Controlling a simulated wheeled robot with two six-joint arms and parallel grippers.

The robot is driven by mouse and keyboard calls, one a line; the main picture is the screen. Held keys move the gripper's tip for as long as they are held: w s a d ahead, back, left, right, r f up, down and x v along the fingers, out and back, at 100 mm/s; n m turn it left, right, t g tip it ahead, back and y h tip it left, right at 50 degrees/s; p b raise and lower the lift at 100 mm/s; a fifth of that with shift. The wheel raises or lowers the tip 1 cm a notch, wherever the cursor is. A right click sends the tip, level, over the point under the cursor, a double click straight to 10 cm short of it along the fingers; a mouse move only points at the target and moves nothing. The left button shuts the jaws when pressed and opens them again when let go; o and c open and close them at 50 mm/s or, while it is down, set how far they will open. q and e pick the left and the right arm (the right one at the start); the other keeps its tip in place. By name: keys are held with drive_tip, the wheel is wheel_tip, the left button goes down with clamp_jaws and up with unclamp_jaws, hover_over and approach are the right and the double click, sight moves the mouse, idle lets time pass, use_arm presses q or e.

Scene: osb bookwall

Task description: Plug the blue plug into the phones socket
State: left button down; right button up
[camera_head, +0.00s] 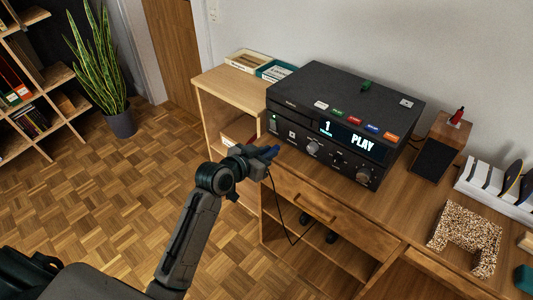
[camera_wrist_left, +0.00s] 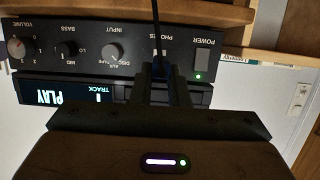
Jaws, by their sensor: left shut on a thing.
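My left gripper (camera_head: 262,157) is shut on the blue plug (camera_head: 270,152), in front of the left part of the black audio unit (camera_head: 322,152). A thin dark cable hangs from the plug in a loop beside the drawer. In the left wrist view, which is upside down, the gripper fingers (camera_wrist_left: 170,88) reach towards the unit's front panel (camera_wrist_left: 85,45), with the cable (camera_wrist_left: 156,25) crossing the PHONES label. The phones socket is hidden there behind the fingers and cable. I cannot tell whether the plug touches the panel. My right gripper is not in view.
The unit stands on a wooden sideboard (camera_head: 316,205) with a drawer and open shelves. A wooden speaker box (camera_head: 441,143) and a speckled block (camera_head: 466,238) are to its right. Two trays (camera_head: 248,61) lie behind left. A potted plant (camera_head: 119,122) stands on the open parquet floor.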

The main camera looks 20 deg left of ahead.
sight(277, 145)
use_arm(q)
drive_tip(key=shift+a, duration=0.1)
drive_tip(key=shift+w+d, duration=0.3)
drive_tip(key=shift+w, duration=0.5)
drive_tip(key=shift+w+d, duration=0.3)
drive_tip(key=shift+w, duration=0.45)
drive_tip(key=shift+w+d, duration=0.2)
drive_tip(key=shift+w, duration=0.4)
drive_tip(key=shift+w+d, duration=0.2)
drive_tip(key=shift+w, duration=0.35)
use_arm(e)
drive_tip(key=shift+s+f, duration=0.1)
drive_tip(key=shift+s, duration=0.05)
use_arm(q)
drive_tip(key=shift+p, duration=0.35)
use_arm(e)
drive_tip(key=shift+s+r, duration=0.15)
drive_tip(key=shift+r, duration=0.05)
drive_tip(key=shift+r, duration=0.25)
use_arm(q)
drive_tip(key=shift+w+d+p, duration=0.1)
drive_tip(key=shift+w+p, duration=0.2)
drive_tip(key=shift+w, duration=0.05)
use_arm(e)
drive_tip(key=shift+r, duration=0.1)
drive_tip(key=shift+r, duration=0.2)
